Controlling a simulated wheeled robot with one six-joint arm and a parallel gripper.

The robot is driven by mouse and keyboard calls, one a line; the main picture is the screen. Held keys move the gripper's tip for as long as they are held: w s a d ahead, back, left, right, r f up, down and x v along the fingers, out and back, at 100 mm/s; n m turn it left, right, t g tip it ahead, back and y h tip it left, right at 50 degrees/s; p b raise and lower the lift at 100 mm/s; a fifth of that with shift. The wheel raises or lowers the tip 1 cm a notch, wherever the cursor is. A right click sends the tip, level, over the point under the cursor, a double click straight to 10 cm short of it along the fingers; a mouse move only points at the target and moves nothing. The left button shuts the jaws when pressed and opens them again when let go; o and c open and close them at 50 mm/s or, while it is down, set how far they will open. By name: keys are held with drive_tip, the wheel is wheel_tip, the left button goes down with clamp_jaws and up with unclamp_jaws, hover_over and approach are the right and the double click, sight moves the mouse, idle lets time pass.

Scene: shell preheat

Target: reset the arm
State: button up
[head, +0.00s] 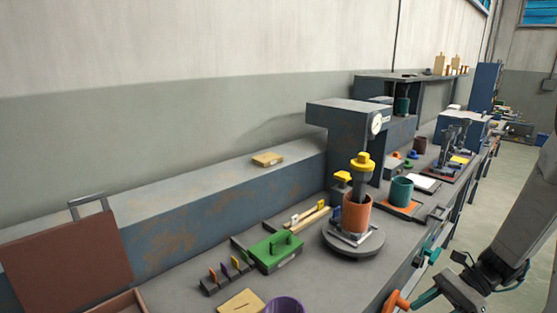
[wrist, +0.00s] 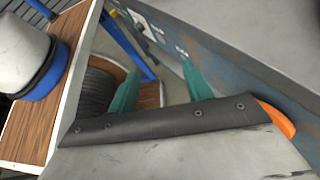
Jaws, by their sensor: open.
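My gripper (wrist: 158,68) shows in the wrist view as two teal fingers beyond a dark bar. The fingers are apart, with nothing seen between them. In the head view my arm comes in from the lower right, beside the front edge of the bench. How close the fingertips are to that edge cannot be told.
The grey bench holds an orange-brown cylinder (head: 356,213) on a round plate (head: 353,241) below a press with a dial (head: 377,123). A green block (head: 274,252), a purple cup (head: 284,305) and a teal cup (head: 402,190) stand nearby. The floor at right looks clear.

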drive_tip(key=s+a+r+n+t+h, duration=0.1)
drive_tip(key=s+a+r+n+h, duration=0.3)
drive_tip(key=r+n, duration=0.2)
drive_tip(key=s+a+r+n+t+h, duration=0.1)
drive_tip(key=s+a+r+n+h, duration=0.2)
drive_tip(key=r, duration=0.6)
drive_tip(key=s+a+r+n+t+h, duration=0.1)
drive_tip(key=s+a+r+n+h, duration=0.3)
drive_tip(key=s+r+n, duration=0.3)
drive_tip(key=shift+a+r+n+h, duration=0.3)
drive_tip(key=shift+r+n+h, duration=0.3)
drive_tip(key=shift+n, duration=0.4)
